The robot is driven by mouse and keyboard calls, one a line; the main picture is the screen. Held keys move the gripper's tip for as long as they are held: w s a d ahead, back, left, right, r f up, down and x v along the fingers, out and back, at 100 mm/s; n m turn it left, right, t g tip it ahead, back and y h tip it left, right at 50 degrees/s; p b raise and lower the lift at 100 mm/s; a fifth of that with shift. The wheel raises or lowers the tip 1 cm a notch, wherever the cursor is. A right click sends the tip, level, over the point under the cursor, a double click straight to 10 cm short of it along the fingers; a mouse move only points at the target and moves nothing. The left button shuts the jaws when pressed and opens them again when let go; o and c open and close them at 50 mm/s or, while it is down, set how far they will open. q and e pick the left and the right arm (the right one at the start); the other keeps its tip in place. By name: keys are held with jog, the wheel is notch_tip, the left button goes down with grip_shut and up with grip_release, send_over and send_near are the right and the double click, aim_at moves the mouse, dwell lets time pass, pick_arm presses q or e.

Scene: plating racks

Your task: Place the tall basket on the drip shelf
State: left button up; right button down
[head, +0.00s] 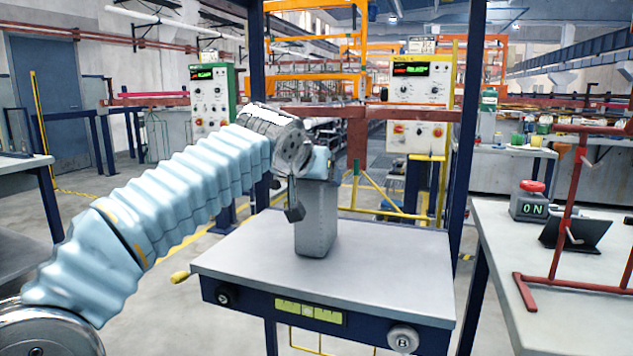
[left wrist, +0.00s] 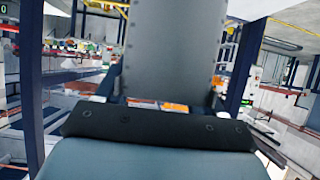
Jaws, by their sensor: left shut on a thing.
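The tall basket (head: 316,222) is a narrow grey box, upright, over the middle of a grey-topped table in a blue frame, which looks like the drip shelf (head: 400,268). Its base looks at or very near that top; I cannot tell whether it touches. My left gripper (head: 300,185) is at the basket's upper end and shut on it, with a dark finger hanging at its left side. The fingers' contact is partly hidden by the wrist. In the left wrist view a grey panel, apparently the basket (left wrist: 170,50), rises beyond the dark finger edge. My right gripper is not in view.
Blue uprights (head: 465,130) flank the shelf, and a red-brown bar (head: 355,115) crosses behind the basket. A yellow-tipped lever (head: 180,278) sticks out at the shelf's left. A right-hand table holds a red rack (head: 565,210) and an ON box (head: 528,204). The shelf top around the basket is clear.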

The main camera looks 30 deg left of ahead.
pick_arm(q)
jog(key=o, duration=1.5)
jog(key=shift+f, duration=0.15)
jog(key=v, duration=1.2)
jog(key=shift+s, duration=0.1)
jog(key=shift+a, duration=0.1)
